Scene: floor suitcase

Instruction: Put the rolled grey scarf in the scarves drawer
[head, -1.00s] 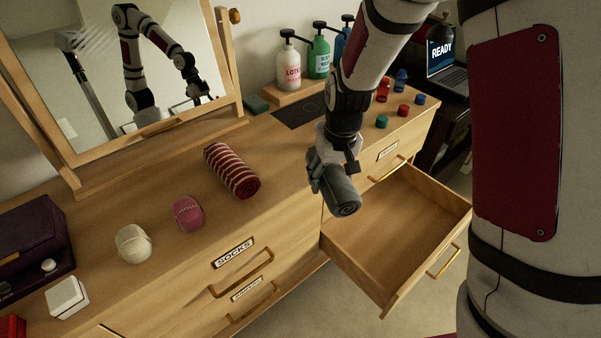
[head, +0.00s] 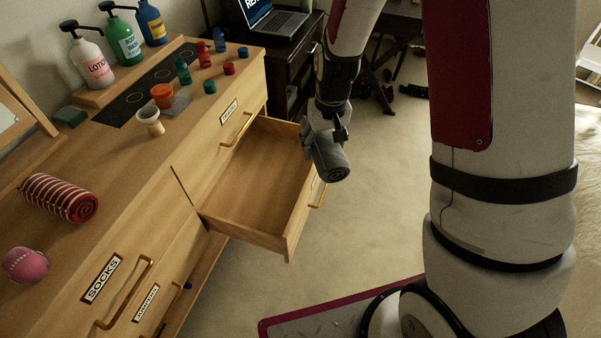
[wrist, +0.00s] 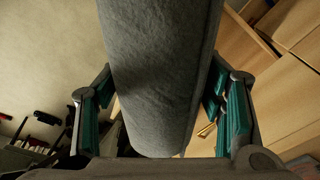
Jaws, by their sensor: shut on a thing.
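The rolled grey scarf (head: 331,165) is held in my gripper (head: 325,138), off any surface. In the wrist view the scarf (wrist: 160,70) lies between the two fingers, and they are shut on it. An open, empty drawer (head: 250,190) sticks out of the right part of the wooden dresser. In the head view the scarf overlaps the far right end of this drawer, near its front panel and handle. I cannot tell its exact height or whether it is inside or outside the front edge. The open drawer's own label is hidden.
A red striped roll (head: 60,197) and a pink rolled item (head: 25,265) lie on the dresser top. The socks drawer (head: 102,278) is shut. Open carpet lies beyond the drawer.

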